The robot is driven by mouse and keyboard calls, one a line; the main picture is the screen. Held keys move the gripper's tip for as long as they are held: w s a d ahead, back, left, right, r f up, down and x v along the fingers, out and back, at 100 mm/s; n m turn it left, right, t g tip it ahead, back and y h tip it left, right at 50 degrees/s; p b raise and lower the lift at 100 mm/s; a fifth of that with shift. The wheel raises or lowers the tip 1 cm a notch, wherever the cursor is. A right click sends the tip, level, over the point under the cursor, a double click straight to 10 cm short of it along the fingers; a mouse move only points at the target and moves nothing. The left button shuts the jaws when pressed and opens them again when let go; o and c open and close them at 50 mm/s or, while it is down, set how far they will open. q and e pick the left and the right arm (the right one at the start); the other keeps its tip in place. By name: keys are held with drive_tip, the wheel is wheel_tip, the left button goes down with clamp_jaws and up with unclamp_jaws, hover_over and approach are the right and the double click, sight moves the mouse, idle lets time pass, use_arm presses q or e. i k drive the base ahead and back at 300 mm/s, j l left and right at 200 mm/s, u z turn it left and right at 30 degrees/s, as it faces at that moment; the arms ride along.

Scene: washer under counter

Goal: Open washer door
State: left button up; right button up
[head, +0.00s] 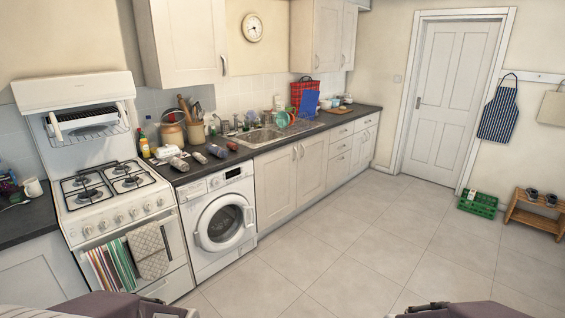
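The white washer (193,211) stands under the counter, between the cooker and the white cupboards. Its round door (222,222) has a white rim and dark glass, and looks closed against the front. The control panel with a dial runs along the washer's top. Parts of my two arms show at the bottom edge, at the left and right. I see neither gripper's fingers, and nothing of mine is near the washer door.
A white cooker (115,205) with towels on its front stands left of the washer. White cupboards (290,180) continue to the right. The tiled floor (340,255) before the washer is clear. A green crate (478,204) and a wooden bench (535,212) stand far right.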

sight(202, 235)
drive_tip(key=i+u, duration=0.1)
drive_tip(key=i, duration=0.45)
drive_tip(key=i+l, duration=0.1)
drive_tip(key=i, duration=0.45)
drive_tip(key=i+l+u, duration=0.15)
drive_tip(key=i, duration=0.9)
drive_tip(key=i+l+u, duration=0.2)
drive_tip(key=i+u, duration=0.25)
drive_tip(key=i+l+u, duration=0.85)
drive_tip(key=i+l, duration=0.1)
drive_tip(key=l, duration=0.05)
